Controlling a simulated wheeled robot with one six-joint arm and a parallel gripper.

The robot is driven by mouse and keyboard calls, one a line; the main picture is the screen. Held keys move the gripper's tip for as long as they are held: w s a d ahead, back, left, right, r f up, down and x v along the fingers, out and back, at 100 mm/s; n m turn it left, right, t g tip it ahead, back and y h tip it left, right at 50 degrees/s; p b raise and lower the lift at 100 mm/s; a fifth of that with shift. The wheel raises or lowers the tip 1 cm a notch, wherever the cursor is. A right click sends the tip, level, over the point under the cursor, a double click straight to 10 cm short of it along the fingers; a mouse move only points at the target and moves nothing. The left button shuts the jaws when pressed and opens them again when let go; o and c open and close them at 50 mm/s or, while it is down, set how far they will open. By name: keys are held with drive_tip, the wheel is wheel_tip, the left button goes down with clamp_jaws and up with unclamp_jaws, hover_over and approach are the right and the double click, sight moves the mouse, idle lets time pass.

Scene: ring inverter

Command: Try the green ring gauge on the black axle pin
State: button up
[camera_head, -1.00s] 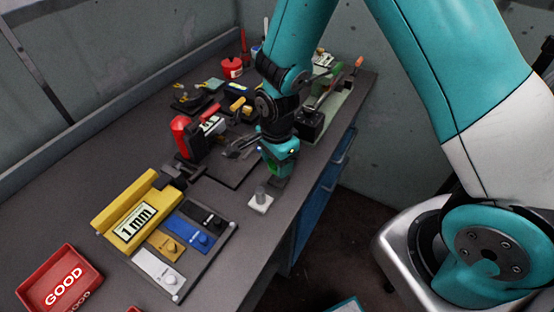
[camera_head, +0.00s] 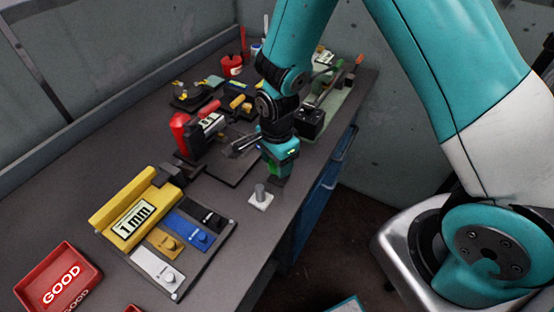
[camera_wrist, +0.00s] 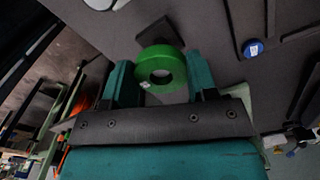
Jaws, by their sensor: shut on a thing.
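The green ring gauge (camera_wrist: 158,52) sits between the two fingers of my gripper (camera_wrist: 160,74) in the wrist view, its hole showing towards the camera. My gripper is shut on it. In the head view, my gripper (camera_head: 281,160) is low over the bench near its front edge, with green (camera_head: 273,168) showing at its side. A short grey pin (camera_head: 260,191) stands upright on a white square base (camera_head: 261,203), just nearer than the gripper and apart from it. A black block (camera_head: 206,217) lies in the tray; I cannot tell clearly which part is the black axle pin.
A tray (camera_head: 222,256) holds black, blue, yellow and white blocks. A yellow "1 mm" block (camera_head: 108,212) lies beside it. A red GOOD bin (camera_head: 80,262) is at the near left. A red-and-black device (camera_head: 190,135) and several tools stand behind the gripper.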

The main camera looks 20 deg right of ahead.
drive_tip(key=shift+f, duration=0.3)
idle(0.4)
drive_tip(key=shift+r, duration=0.1)
idle(0.9)
drive_tip(key=shift+r+p, duration=2.55)
drive_tip(key=shift+r, duration=0.7)
